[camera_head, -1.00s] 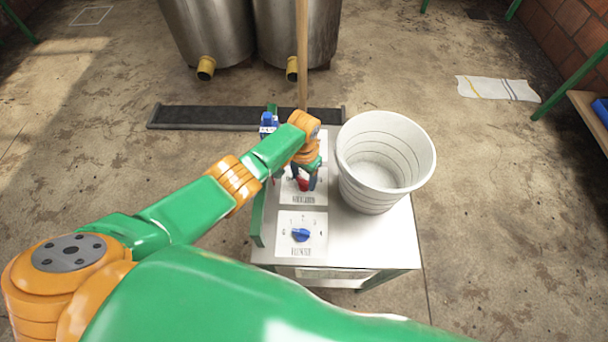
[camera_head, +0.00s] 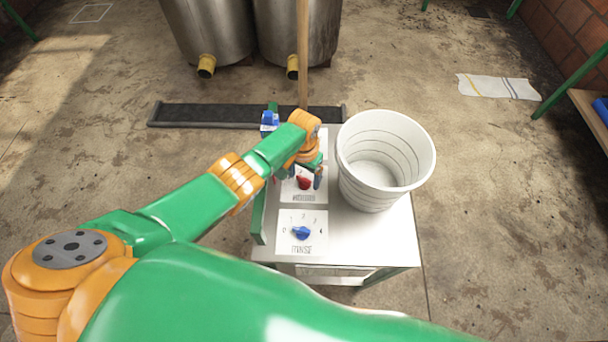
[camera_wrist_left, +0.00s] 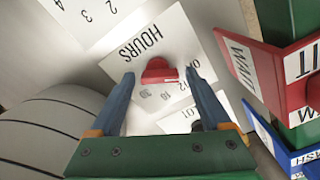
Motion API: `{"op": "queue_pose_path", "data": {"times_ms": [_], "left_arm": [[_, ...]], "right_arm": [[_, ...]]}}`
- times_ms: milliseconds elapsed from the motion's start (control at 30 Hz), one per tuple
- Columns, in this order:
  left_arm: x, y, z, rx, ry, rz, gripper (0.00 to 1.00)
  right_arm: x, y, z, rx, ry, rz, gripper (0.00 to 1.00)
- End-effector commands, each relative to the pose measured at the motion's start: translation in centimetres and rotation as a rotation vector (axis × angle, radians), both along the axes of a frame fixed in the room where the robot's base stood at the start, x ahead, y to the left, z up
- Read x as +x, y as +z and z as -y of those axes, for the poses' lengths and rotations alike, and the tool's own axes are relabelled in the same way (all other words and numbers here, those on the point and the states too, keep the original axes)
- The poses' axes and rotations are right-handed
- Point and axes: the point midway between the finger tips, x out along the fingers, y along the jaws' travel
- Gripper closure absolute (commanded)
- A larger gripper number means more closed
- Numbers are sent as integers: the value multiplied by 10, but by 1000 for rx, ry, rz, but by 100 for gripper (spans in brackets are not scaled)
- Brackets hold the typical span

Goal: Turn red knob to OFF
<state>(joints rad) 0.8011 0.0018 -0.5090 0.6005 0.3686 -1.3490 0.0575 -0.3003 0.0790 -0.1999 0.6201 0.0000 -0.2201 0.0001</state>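The red knob (camera_head: 304,183) sits on a white dial plate on the tabletop. In the wrist view the red knob (camera_wrist_left: 159,72) lies between the two blue-grey fingertips, with a visible gap on each side. Its plate (camera_wrist_left: 135,45) reads HOURS, with OFF and several numbers around the knob. I cannot tell for sure which mark the knob points to. My left gripper (camera_head: 300,177) is over the knob, open, and the fingers (camera_wrist_left: 159,76) hold nothing. My right gripper is in neither view.
A blue knob (camera_head: 301,233) on another plate is nearer me. A white ribbed bucket (camera_head: 385,160) stands right of the plates on the white table (camera_head: 370,245). A wooden pole (camera_head: 303,60) rises behind. Red (camera_wrist_left: 265,75) and blue signs are at the right in the wrist view.

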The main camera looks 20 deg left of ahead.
Motion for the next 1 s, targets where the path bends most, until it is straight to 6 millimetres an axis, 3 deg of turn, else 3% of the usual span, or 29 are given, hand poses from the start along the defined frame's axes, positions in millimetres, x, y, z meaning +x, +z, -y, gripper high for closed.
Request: {"op": "queue_pose_path", "data": {"times_ms": [300, 500, 667, 1000], "left_arm": [[0, 4, 0, 0, -1, 1, 12], [1, 48, 0, 0, -2, 4, 12], [1, 69, 0, 0, -1, 2, 12], [0, 71, 0, 0, 0, 0, 12]], "right_arm": [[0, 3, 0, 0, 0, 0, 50], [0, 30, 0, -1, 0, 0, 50], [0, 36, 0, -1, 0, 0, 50], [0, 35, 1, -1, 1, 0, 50]]}}
